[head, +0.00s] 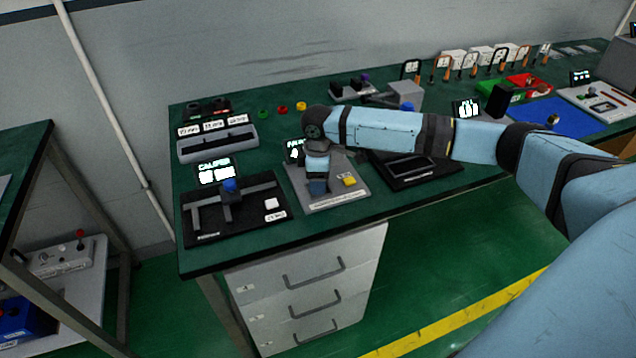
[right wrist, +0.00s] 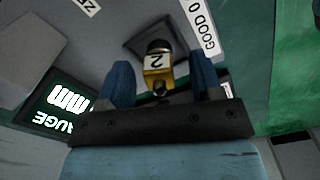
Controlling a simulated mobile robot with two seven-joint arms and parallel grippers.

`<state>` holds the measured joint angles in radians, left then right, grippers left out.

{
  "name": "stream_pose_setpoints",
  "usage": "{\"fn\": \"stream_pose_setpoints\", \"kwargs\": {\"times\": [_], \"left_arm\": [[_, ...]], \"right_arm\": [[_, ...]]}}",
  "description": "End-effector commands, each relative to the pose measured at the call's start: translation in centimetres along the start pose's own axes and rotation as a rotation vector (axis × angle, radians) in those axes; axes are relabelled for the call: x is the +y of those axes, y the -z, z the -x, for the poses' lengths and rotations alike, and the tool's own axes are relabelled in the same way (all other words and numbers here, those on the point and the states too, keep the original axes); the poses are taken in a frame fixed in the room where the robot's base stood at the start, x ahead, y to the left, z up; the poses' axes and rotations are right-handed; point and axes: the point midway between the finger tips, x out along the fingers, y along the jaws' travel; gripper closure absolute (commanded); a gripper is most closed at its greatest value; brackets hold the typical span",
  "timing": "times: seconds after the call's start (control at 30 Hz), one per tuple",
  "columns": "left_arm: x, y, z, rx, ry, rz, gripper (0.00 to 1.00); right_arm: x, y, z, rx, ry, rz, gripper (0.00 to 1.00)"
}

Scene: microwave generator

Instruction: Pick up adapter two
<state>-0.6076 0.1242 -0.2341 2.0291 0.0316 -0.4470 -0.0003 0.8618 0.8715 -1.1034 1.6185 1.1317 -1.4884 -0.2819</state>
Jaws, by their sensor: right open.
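Adapter two is a small brass-yellow piece with a dark top and a white label "2" (right wrist: 158,66). In the right wrist view it stands on a dark square pad (right wrist: 133,44) on a grey plate, between my fingers. My right gripper (right wrist: 161,82) is open, with one blue finger on each side of the adapter; I cannot tell whether either finger touches it. In the head view my right gripper (head: 318,188) points down over the grey gauge plate (head: 325,201), and the adapter is hidden behind it. My left gripper is not in view.
A lit gauge display (head: 295,151) stands close behind my gripper. A yellow block (head: 349,181) sits on the plate to its right. The black caliper station (head: 262,221) is at left, a black tray (head: 425,170) at right. Small coloured rings (head: 282,109) lie farther back.

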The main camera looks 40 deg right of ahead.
Motion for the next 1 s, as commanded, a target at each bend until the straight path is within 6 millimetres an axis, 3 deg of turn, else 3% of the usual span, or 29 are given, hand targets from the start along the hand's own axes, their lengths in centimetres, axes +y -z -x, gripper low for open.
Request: {"fn": "stream_pose_setpoints", "kwargs": {"times": [0.1,0.3,0.53,0.6,0.87,1.0], "left_arm": [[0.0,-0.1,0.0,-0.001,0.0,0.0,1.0],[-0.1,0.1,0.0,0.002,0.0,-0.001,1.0],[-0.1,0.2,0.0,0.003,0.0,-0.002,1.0],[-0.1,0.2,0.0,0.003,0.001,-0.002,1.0],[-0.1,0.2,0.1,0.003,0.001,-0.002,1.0],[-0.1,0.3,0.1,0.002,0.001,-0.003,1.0]], "right_arm": [[0.0,0.0,-1.1,0.0,0.0,0.0,0.4],[0.0,0.0,-1.1,0.0,-0.001,0.0,0.43],[0.0,0.0,-1.0,0.0,0.0,0.0,0.96],[0.0,0.0,-1.0,0.001,-0.001,0.0,1.0],[0.1,0.0,-0.6,0.001,-0.001,0.0,1.0],[0.1,0.0,1.3,0.003,-0.002,0.0,1.0]]}}
